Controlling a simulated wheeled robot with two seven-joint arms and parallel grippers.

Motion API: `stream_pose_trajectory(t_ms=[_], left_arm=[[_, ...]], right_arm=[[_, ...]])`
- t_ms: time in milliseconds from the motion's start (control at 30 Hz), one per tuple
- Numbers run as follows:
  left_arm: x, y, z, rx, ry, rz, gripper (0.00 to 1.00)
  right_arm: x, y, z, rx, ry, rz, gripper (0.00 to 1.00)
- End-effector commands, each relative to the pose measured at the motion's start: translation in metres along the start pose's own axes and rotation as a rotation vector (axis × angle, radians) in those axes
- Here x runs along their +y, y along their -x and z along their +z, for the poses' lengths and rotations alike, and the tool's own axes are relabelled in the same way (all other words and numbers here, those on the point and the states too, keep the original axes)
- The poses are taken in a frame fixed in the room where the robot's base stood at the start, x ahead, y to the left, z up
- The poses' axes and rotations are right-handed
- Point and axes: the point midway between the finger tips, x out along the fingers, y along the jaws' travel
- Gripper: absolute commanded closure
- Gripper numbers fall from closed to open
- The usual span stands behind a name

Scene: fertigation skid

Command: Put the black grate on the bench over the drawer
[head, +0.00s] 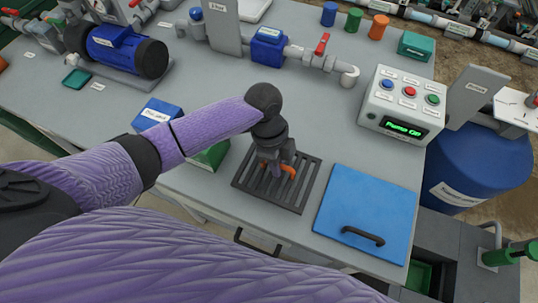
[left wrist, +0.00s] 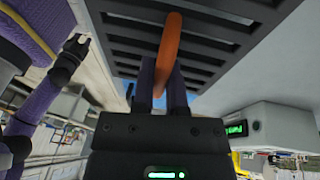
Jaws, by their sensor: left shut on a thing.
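The black slatted grate (head: 246,183) is level at the front of the grey bench, above a front drawer handle (head: 255,243). Whether it touches the bench or hovers just above it I cannot tell. My left gripper (head: 275,170) points down at the grate's middle and is shut on its orange handle (head: 291,171). In the left wrist view the orange handle (left wrist: 168,50) stands between the fingers, with the grate's slats (left wrist: 215,45) behind it. A dark arm end (left wrist: 72,57), probably my right gripper, shows small in that view; its jaws are unclear.
A blue lid with a black handle (head: 368,213) lies right of the grate. A green box (head: 210,156) and a blue box (head: 157,115) stand to its left. The pump control box (head: 404,102) stands behind. Bare bench (head: 325,125) lies between.

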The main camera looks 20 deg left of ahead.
Motion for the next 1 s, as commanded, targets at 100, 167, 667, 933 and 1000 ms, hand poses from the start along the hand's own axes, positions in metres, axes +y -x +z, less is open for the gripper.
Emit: stream_pose_trajectory(t_ms=[100,167,667,933,1000], left_arm=[[-0.003,-0.021,0.005,0.001,0.001,0.003,1.00],[-0.005,-0.033,0.008,0.001,0.002,0.002,1.00],[-0.006,-0.038,0.009,0.001,0.001,-0.002,0.58],[-0.006,-0.038,0.009,0.001,0.001,-0.002,0.48],[-0.006,-0.035,0.009,0.001,0.001,-0.002,0.48]], right_arm=[[-0.001,-0.011,0.002,-0.003,0.000,-0.001,0.48],[0.000,-0.017,0.002,-0.004,0.000,-0.001,0.48],[0.003,-0.017,0.000,0.002,0.000,0.003,0.48],[0.003,-0.017,-0.001,0.003,0.000,0.004,0.48],[0.003,-0.015,-0.001,0.004,0.000,0.004,0.48]])
